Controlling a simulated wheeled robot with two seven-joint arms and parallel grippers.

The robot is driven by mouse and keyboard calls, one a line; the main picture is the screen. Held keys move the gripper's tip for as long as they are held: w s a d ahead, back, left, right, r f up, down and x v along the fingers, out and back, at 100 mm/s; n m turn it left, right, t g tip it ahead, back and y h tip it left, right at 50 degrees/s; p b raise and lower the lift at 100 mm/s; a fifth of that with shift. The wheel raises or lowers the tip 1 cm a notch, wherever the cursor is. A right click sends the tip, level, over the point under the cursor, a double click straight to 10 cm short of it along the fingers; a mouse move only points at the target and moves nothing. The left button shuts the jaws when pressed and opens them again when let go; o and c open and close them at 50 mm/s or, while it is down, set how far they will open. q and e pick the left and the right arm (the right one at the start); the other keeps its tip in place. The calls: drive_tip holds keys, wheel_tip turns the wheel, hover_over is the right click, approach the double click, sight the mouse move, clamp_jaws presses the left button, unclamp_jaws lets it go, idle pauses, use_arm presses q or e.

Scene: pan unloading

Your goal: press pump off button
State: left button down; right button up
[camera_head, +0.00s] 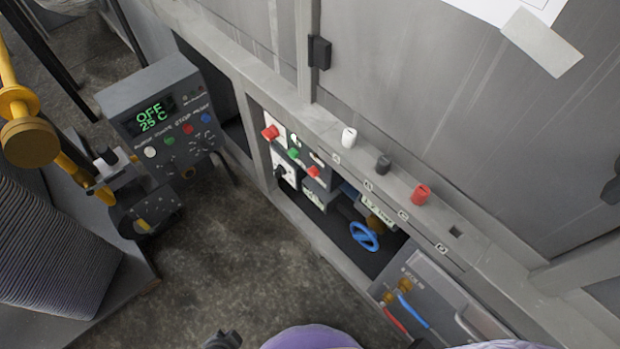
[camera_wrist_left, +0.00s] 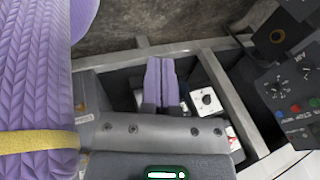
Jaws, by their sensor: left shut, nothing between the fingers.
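A recessed control panel sits in the grey frame in the head view. It carries a green button (camera_head: 293,153), a red button (camera_head: 313,172) and a larger red knob (camera_head: 270,132). The labels are too small to read, so I cannot tell which is the pump off button. My left gripper (camera_wrist_left: 160,62) shows in the left wrist view, its purple fingers shut together and empty over the dark recess. A white plate with a black knob (camera_wrist_left: 207,99) lies right of the fingers, apart from them. My right gripper is not seen.
A grey control box (camera_head: 160,105) with a green "OFF 25 C" display stands at the left. A blue handwheel (camera_head: 364,236) sits lower in the recess. White, black and red (camera_head: 421,194) caps line the ledge. The floor (camera_head: 240,255) before the recess is clear.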

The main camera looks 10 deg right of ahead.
sight(313, 172)
use_arm(q)
drive_tip(key=w+d+r+m+t+h+b, duration=0.1)
drive_tip(key=w+d+m+t+b, duration=0.25)
drive_tip(key=w, duration=0.35)
drive_tip(key=w+d+r+m+t+b, duration=0.25)
drive_tip(key=w+m+b, duration=0.2)
drive_tip(key=w, duration=0.35)
drive_tip(key=w+d+r+m+t+h+b, duration=0.1)
drive_tip(key=w+d+m+t+b, duration=0.3)
drive_tip(key=w, duration=0.3)
drive_tip(key=w+d+r+m+t+h+b, duration=0.1)
drive_tip(key=w+d+r+m+t+b, duration=0.1)
drive_tip(key=w+r+m, duration=0.2)
wheel_tip(313, 172, up, 2)
drive_tip(key=shift+d+m+b, duration=0.2)
drive_tip(key=shift+m+b, duration=0.15)
drive_tip(key=shift+m, duration=0.05)
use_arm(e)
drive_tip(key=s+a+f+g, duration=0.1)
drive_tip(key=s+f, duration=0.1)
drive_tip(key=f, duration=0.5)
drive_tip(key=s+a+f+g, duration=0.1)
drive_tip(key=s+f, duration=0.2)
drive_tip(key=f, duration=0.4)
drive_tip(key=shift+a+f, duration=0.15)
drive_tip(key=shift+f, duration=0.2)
